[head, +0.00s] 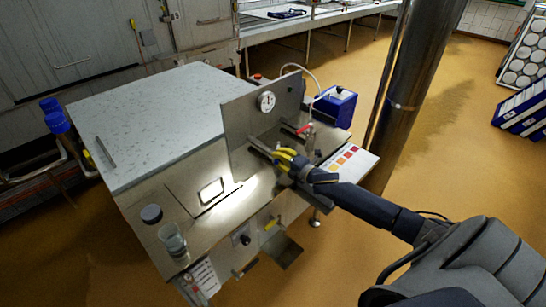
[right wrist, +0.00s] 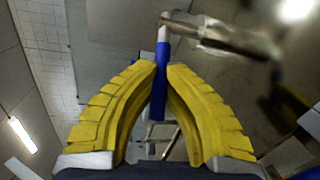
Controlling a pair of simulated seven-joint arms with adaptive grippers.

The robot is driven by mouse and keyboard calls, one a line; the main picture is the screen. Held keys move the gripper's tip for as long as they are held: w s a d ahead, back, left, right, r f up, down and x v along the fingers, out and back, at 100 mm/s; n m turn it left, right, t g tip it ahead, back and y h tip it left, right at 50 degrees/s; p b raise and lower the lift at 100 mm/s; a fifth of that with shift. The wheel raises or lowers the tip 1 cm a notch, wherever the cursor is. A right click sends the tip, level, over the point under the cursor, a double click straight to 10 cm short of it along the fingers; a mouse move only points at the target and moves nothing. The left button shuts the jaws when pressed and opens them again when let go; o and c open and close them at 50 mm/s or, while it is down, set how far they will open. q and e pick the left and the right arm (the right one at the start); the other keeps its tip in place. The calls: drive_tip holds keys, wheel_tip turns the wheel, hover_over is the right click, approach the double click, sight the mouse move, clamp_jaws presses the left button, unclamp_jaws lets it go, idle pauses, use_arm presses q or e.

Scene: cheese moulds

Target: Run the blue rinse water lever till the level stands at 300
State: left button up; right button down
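The blue lever (right wrist: 160,88) hangs from a metal tap (right wrist: 225,35) in the right wrist view. My right gripper (right wrist: 161,68) has its yellow fingertips closed in on both sides of the lever and appears to grip it. In the head view my right gripper (head: 284,157) is at the right end of the steel bench, and the blue lever is hidden there. A clear beaker (head: 172,239) stands at the bench's front left corner; no marks or level can be read. My left gripper is out of view.
A round dial (head: 267,101) is on the upright steel panel (head: 240,125). A red handle (head: 304,128) is just behind my gripper. A blue container (head: 335,106) stands behind the bench, and a colour chart (head: 346,160) lies to the right. A dark round lid (head: 151,214) is near the beaker.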

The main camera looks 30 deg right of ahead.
drive_tip(key=shift+s+d+f+y, duration=0.1)
drive_tip(key=shift+f+y, duration=0.05)
drive_tip(key=shift+y, duration=0.15)
drive_tip(key=c, duration=1.4)
unclamp_jaws()
drive_tip(key=shift+o, duration=0.2)
drive_tip(key=v, duration=1.2)
drive_tip(key=shift+c, duration=0.2)
